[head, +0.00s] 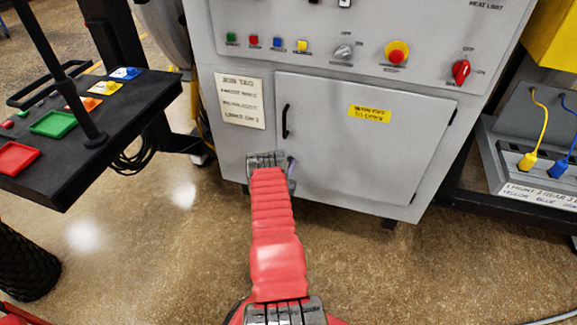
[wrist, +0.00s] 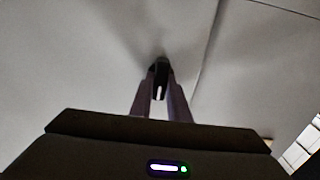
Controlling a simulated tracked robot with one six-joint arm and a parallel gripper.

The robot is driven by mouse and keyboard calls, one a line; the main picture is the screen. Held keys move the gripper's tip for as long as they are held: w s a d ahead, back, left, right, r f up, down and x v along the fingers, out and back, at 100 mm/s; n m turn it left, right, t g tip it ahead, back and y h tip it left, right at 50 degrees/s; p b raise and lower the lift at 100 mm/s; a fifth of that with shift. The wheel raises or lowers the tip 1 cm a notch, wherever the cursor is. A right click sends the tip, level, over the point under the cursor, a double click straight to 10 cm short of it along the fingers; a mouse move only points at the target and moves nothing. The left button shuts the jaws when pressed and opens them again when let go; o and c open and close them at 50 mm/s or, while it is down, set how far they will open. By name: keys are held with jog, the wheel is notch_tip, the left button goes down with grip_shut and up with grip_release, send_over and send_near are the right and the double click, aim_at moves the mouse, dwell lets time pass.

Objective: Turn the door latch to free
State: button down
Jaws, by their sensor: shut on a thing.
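The door latch (wrist: 161,64) is a small dark piece on the grey panel in the wrist view. The two fingertips of my gripper (wrist: 160,78) stand on either side of it and are shut on it. A narrow gap shows between the fingers below the dark piece. In the head view my gripper (head: 271,162) is at the lower left of the grey cabinet door (head: 350,150), below its black handle (head: 285,121). The latch is hidden there behind my wrist. I cannot tell which way the latch points. The door looks closed.
The cabinet's upper panel has coloured buttons, a grey knob (head: 343,51), a yellow-and-red stop button (head: 396,52) and a red switch (head: 461,71). A black console (head: 75,160) stands at the left. A grey unit with yellow and blue cables (head: 530,150) is at the right. Floor is clear in front.

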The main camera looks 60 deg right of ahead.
jog(key=m, duration=0.4)
jog(key=shift+s, duration=0.15)
jog(key=m, duration=0.4)
jog(key=shift+s+f, duration=0.1)
jog(key=m, duration=0.4)
jog(key=shift+s+f, duration=0.1)
jog(key=shift+f, duration=0.05)
jog(key=shift+s+f+m, duration=0.1)
jog(key=shift+m, duration=1.8)
jog(key=c, duration=1.7)
grip_release()
jog(key=a, duration=0.4)
jog(key=s+a, duration=0.1)
jog(key=a, duration=0.4)
jog(key=s+a, duration=0.1)
jog(key=a, duration=0.3)
jog(key=shift+a, duration=0.3)
